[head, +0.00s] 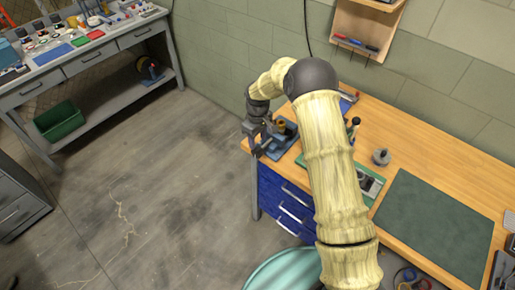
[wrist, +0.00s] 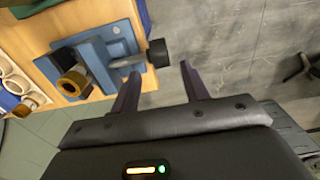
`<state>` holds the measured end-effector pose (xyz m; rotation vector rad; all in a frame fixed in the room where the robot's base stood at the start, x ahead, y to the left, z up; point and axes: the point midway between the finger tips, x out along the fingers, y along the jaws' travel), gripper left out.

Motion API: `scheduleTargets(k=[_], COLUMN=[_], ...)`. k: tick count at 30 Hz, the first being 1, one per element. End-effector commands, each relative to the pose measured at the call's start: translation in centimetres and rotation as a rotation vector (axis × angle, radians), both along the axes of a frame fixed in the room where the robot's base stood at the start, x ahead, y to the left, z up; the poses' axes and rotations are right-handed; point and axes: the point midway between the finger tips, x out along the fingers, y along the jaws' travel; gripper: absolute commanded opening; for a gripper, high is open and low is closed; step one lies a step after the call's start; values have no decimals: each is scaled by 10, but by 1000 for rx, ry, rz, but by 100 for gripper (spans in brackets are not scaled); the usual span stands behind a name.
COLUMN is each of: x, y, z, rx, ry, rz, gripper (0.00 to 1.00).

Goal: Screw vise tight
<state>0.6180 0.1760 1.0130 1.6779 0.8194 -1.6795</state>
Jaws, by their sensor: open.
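The blue vise (head: 280,139) sits at the left end of the wooden workbench. In the wrist view the vise (wrist: 95,58) shows its grey screw rod (wrist: 128,62) ending in a black knob (wrist: 158,53). A brass-coloured round piece (wrist: 72,84) is at the vise's jaws; I cannot tell how tightly it is held. My gripper (wrist: 159,72) is open and empty. In the picture the knob lies between and just beyond its fingertips, with no contact visible. In the head view my gripper (head: 254,133) is beside the vise, at the bench's left edge.
The workbench (head: 440,135) carries a dark green mat (head: 435,228) and a grey knob-like part (head: 381,157). Blue drawers (head: 285,205) are below it. A teal round bin (head: 282,272) stands on the floor in front. The floor (head: 165,180) to the left is clear.

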Motion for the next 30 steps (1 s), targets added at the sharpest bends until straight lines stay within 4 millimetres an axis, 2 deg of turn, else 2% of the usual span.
scheduleTargets(k=[6, 12, 16, 25, 30], x=[-1, 0, 0, 0, 0], y=[0, 0, 0, 0, 1], z=[-36, -63, -73, -76, -75], rx=[-2, -1, -1, 0, 1], ry=[3, 1, 1, -1, -1], rz=[0, 1, 1, 1, 1], gripper=[45, 45, 45, 45, 12])
